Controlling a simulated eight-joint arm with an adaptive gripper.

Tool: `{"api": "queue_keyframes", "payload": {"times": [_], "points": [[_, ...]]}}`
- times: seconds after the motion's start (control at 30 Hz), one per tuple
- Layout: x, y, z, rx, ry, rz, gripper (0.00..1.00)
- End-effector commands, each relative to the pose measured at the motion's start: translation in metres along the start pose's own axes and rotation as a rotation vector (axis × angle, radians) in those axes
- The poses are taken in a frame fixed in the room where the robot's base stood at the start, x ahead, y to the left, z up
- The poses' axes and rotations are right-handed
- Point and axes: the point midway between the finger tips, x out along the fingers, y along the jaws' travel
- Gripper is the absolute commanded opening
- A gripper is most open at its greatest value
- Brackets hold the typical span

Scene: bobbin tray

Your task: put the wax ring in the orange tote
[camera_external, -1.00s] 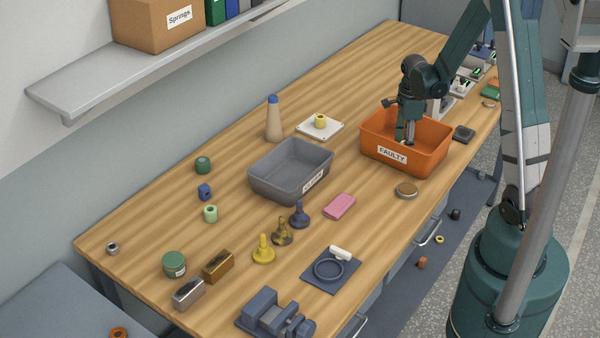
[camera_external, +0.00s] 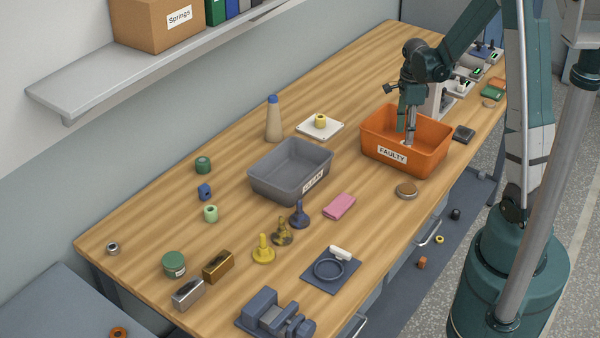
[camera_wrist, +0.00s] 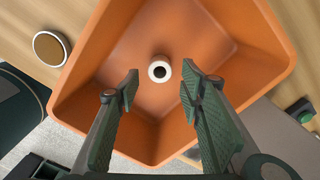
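The orange tote (camera_external: 432,160), labelled FAULTY, stands at the right part of the bench. In the wrist view its orange walls (camera_wrist: 235,30) surround a small white ring with a dark hole (camera_wrist: 159,71), which I take for the wax ring. The ring rests on the tote floor, apart from both fingers. My gripper (camera_wrist: 158,88) is open and empty, its fingers spread to either side of the ring in the wrist view. In the external view my gripper (camera_external: 405,132) points down over the tote, and the near wall partly hides the tote's inside.
A grey bin (camera_external: 262,182) stands left of the tote. A round brown-topped disc (camera_external: 406,190) lies in front of the tote, and a dark block (camera_external: 464,133) lies to its right. A pink cloth (camera_external: 340,206) and several small parts lie nearer the front.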

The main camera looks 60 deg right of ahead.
Motion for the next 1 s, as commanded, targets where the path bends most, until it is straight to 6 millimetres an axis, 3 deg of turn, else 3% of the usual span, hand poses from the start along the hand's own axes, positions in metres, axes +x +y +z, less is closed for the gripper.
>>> {"api": "queue_keyframes", "payload": {"times": [0.5, 1.0], "points": [[-0.056, 0.0, 0.0, 0.0, 0.0, 0.0, 0.38], [-0.067, 0.0, 0.0, 0.0, 0.0, 0.0, 0.38]]}}
